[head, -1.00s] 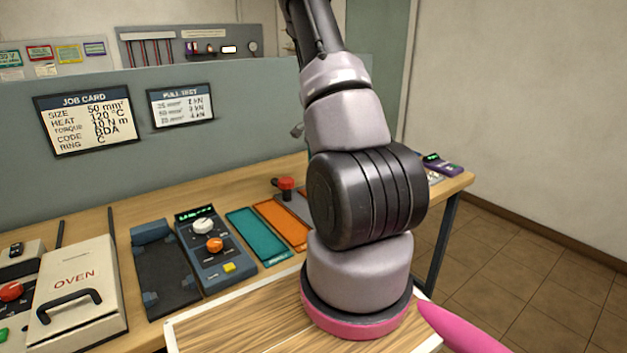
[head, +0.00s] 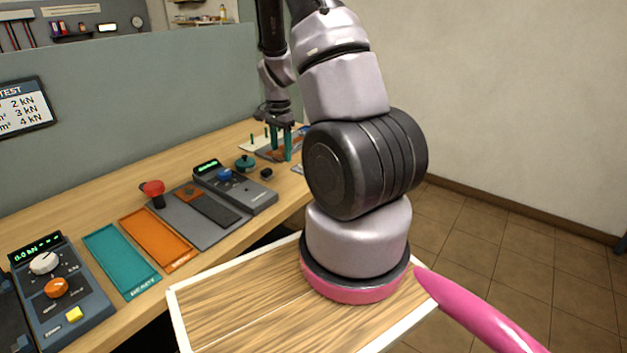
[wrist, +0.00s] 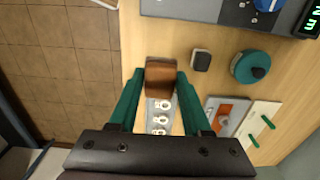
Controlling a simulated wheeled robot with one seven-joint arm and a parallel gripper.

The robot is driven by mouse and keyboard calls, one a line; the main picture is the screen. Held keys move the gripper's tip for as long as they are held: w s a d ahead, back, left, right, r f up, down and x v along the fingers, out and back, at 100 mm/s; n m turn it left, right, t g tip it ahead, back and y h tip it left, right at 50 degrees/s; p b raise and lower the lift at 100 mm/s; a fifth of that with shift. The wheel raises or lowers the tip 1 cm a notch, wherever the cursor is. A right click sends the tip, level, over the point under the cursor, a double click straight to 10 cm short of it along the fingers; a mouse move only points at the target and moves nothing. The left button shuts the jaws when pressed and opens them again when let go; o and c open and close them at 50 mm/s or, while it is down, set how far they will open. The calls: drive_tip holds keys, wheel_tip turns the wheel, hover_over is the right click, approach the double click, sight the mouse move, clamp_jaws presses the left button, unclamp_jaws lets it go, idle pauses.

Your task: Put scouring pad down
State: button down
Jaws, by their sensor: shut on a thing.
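The scouring pad (wrist: 160,78) is a brown block between the green fingertips of my gripper (wrist: 158,86) in the wrist view. My gripper is shut on it. In the head view my gripper (head: 281,143) is over the far right end of the bench, and a bit of the brown pad (head: 278,155) shows between the fingers. I cannot tell whether the pad touches the bench. A grey plate with pale rings (wrist: 160,116) lies below, between the fingers.
A teal round piece (wrist: 252,67) and a small black block (wrist: 201,60) stand beside the gripper. A white board with green pegs (wrist: 254,132) is near. A meter with a blue knob (head: 236,186), an orange tray (head: 157,238) and a teal tray (head: 121,259) lie along the bench.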

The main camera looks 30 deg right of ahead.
hover_over(286, 187)
drive_tip(key=f, duration=0.5)
drive_tip(key=shift+w+d+f, duration=0.1)
drive_tip(key=shift+d+f, duration=0.1)
drive_tip(key=shift+f, duration=0.1)
drive_tip(key=shift+a+f, duration=0.1)
drive_tip(key=shift+f, duration=2)
drive_tip(key=shift+f, duration=0.25)
